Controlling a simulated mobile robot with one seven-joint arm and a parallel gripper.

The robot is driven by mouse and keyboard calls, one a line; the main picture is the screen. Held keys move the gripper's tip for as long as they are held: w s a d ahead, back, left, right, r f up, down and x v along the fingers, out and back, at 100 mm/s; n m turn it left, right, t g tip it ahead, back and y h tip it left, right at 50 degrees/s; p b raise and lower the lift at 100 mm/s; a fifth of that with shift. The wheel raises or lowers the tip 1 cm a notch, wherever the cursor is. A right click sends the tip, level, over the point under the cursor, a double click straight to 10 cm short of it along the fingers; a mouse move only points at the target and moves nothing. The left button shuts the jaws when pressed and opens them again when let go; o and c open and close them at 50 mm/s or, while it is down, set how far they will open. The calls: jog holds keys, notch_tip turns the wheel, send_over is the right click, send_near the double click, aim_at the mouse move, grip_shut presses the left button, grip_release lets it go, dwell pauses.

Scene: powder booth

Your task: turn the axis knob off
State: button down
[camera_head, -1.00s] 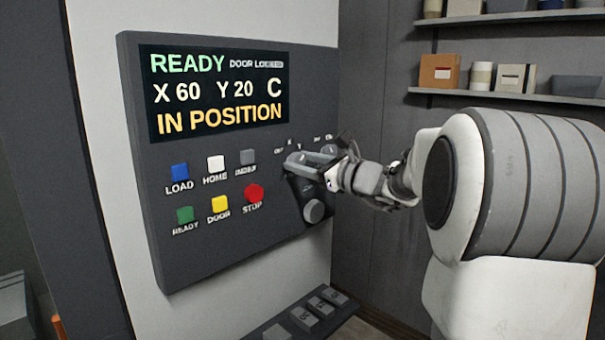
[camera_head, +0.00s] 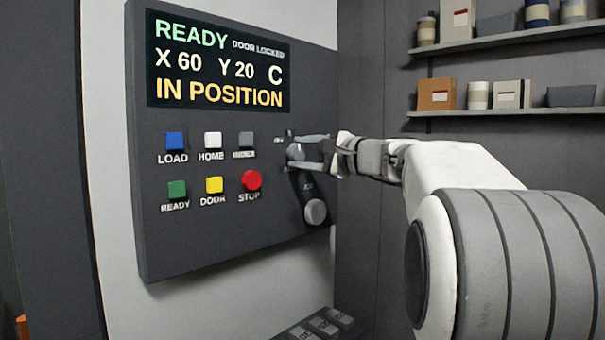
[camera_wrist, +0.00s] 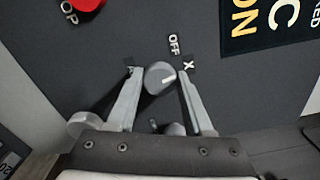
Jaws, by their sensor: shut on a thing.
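The axis knob (camera_wrist: 160,76) is a round grey knob with a pale pointer line, standing on the dark control panel (camera_head: 215,245). In the wrist view its pointer line aims right and slightly up, roughly toward the X label (camera_wrist: 188,64). The OFF label (camera_wrist: 173,44) is just above and left of the X. My gripper (camera_wrist: 157,78) has one finger on each side of the knob and is shut on it. In the head view the knob (camera_head: 296,152) shows between the fingertips, and the fingers partly cover the labels around it.
A larger grey round knob (camera_head: 315,211) stands just below my gripper. Several buttons, including the red STOP button (camera_head: 251,180), are to the left. The display (camera_head: 218,62) reads READY, DOOR LOCKED, X 60, Y 20, C, IN POSITION. Shelves (camera_head: 500,113) hang at the right.

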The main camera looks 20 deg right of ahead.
jog(key=n+b, duration=0.4)
jog(key=shift+f, duration=0.35)
jog(key=shift+r+n+b, duration=0.2)
jog(key=shift+n+b, duration=1.05)
jog(key=shift+n, duration=0.25)
jog(key=shift+c, duration=1.4)
grip_release()
jog(key=v, duration=1.7)
jog(key=shift+s, duration=0.2)
